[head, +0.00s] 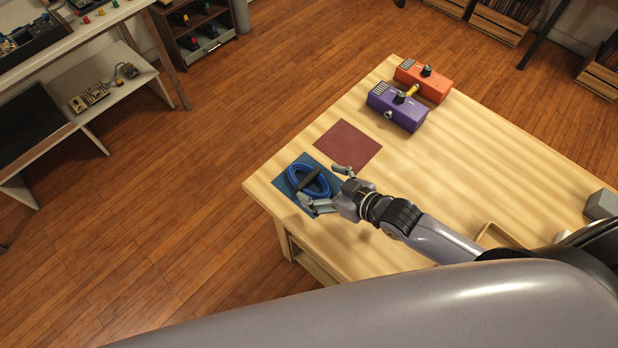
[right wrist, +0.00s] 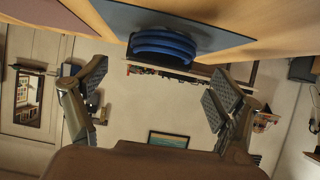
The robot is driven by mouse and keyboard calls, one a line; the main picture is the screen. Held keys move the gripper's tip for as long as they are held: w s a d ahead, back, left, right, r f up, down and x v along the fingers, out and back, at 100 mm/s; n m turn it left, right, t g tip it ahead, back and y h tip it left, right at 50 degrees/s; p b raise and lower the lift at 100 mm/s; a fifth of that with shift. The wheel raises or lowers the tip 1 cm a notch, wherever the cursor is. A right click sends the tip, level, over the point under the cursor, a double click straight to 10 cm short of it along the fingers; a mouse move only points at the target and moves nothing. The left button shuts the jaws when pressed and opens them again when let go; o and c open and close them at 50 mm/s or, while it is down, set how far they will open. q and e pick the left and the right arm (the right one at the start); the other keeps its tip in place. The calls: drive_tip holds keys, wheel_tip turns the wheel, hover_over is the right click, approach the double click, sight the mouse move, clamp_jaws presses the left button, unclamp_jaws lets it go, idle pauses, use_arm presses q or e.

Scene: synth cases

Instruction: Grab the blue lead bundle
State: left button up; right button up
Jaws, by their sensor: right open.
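The blue lead bundle (head: 306,181) is a coiled ring with a dark strap across it. It lies on a blue mat (head: 280,184) near the left corner of the wooden table. My right gripper (head: 322,185) is open at the right side of the bundle, its fingers spread and pointing towards it. In the right wrist view the bundle (right wrist: 162,46) appears just beyond and between the open fingertips (right wrist: 160,75), with nothing gripped. Whether a finger touches the bundle cannot be told. My left gripper is not in view.
A dark red mat (head: 348,146) lies beside the blue one. A purple box (head: 398,107) and an orange box (head: 424,79) with knobs stand at the table's far end. A wooden tray (head: 500,236) is partly hidden behind my arm. The table's right middle is clear.

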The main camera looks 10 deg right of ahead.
sight(310, 179)
drive_tip(key=x, duration=0.3)
drive_tip(key=shift+w+a+f, duration=0.15)
drive_tip(key=shift+w, duration=0.1)
drive_tip(key=shift+s, duration=0.1)
drive_tip(key=c, duration=1.2)
drive_tip(key=shift+c, duration=0.3)
